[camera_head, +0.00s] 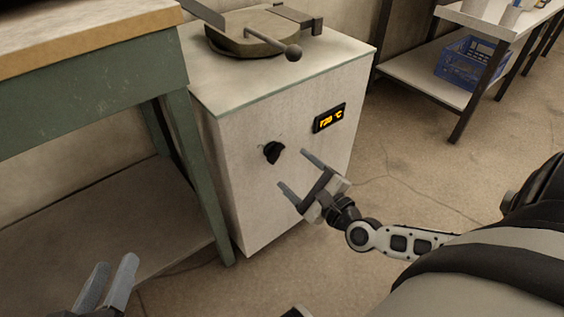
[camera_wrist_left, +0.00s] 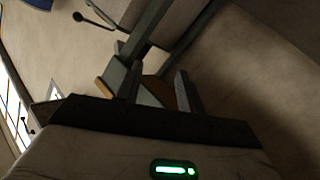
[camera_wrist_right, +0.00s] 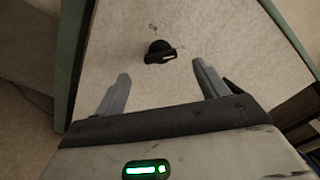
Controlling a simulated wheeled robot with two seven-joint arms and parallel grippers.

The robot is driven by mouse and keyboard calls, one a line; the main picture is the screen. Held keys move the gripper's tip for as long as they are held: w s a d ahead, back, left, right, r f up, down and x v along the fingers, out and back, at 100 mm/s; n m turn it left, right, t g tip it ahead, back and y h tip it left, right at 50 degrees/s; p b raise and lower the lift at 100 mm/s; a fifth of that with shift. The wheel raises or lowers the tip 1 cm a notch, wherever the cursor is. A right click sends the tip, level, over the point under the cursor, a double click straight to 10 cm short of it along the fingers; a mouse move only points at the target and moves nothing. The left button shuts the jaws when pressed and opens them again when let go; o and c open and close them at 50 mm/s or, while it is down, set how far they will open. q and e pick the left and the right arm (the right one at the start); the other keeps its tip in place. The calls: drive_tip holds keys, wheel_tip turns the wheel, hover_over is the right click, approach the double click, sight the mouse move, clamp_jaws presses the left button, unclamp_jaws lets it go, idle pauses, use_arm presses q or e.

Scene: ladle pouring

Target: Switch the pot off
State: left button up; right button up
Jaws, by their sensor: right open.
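The pot is a white cabinet (camera_head: 270,210) with a round dark lid (camera_head: 247,36) on top. A black knob (camera_head: 272,152) sits on its front face, and a small display (camera_head: 329,118) with orange digits, which look like 720 °C, is to its right. My right gripper (camera_head: 292,170) is open and empty in front of the cabinet, just right of the knob. In the right wrist view the knob (camera_wrist_right: 160,51) lies ahead, between the fingers and apart from them. My left gripper (camera_head: 110,283) is open and empty at the lower left, away from the cabinet.
A green workbench (camera_head: 90,100) with a wooden top stands left of the cabinet. A metal table (camera_head: 430,82) with a blue crate (camera_head: 470,62) on its lower shelf is at the back right. The floor right of the cabinet is clear.

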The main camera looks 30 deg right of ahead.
sight(278, 156)
drive_tip(key=w, duration=0.6)
drive_tip(key=shift+a+b, duration=0.25)
drive_tip(key=shift+b, duration=0.15)
drive_tip(key=shift+s, duration=0.1)
drive_tip(key=c, duration=1)
